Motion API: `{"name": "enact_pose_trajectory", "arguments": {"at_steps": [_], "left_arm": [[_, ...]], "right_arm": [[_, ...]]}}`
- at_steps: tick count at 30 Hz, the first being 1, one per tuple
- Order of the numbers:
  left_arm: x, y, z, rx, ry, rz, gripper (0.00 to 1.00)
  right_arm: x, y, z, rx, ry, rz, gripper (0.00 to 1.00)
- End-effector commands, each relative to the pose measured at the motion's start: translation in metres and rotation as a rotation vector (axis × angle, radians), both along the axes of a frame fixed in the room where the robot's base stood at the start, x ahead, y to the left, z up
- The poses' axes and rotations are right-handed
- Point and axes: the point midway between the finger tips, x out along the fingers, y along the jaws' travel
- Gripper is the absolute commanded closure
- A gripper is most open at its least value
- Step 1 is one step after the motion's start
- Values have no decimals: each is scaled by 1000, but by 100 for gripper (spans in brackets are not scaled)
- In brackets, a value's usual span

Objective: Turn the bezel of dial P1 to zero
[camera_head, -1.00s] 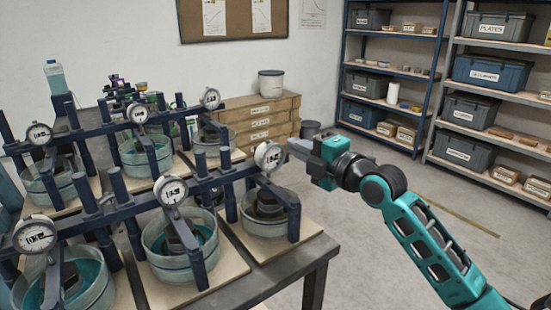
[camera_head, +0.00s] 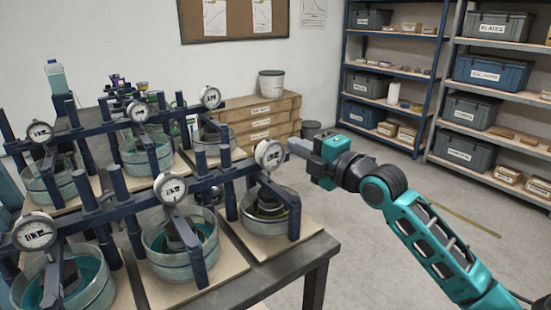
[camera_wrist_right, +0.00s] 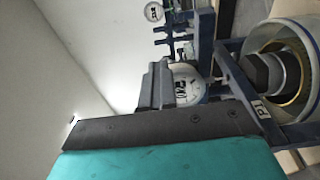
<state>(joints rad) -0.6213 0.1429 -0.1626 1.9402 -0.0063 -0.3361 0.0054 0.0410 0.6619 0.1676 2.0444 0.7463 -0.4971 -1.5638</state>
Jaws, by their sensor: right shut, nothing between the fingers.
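Dial P1 (camera_head: 270,155) is the round white dial at the right end of the front dark blue crossbar, above a glass bowl (camera_head: 268,212). In the right wrist view, the dial (camera_wrist_right: 189,85) is partly hidden behind my fingers, and a P1 label (camera_wrist_right: 263,110) shows on the frame beside it. My right gripper (camera_head: 291,146) is shut and empty, its fingertips at the right edge of the dial. It also shows in the right wrist view (camera_wrist_right: 157,84). I cannot tell whether the fingertips touch the bezel. The dial's reading is too small to make out. My left gripper is not in view.
More dials on crossbars stand to the left, including the neighbouring front dial (camera_head: 171,188) and a rear one (camera_head: 210,97). Several bowls sit on boards on the dark table (camera_head: 300,265). Stacked boxes (camera_head: 262,118) stand behind. The floor to the right is open before the shelves.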

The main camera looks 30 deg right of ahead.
Motion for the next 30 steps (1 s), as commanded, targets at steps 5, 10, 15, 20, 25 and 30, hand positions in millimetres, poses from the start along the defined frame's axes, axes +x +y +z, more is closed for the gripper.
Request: {"name": "enact_pose_trajectory", "arguments": {"at_steps": [5,10,15,20,25,30], "left_arm": [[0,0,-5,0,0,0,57],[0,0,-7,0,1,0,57],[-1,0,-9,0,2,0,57],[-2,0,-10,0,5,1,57],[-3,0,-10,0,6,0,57],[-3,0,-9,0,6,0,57]], "right_arm": [[2,-1,-12,-4,15,-1,100],[2,-2,-19,-5,20,-1,100],[2,-2,-25,-5,25,-1,100],[2,-1,-30,-5,25,-2,100],[2,0,-36,-4,27,-3,100],[1,1,-39,-4,26,-3,100]]}}
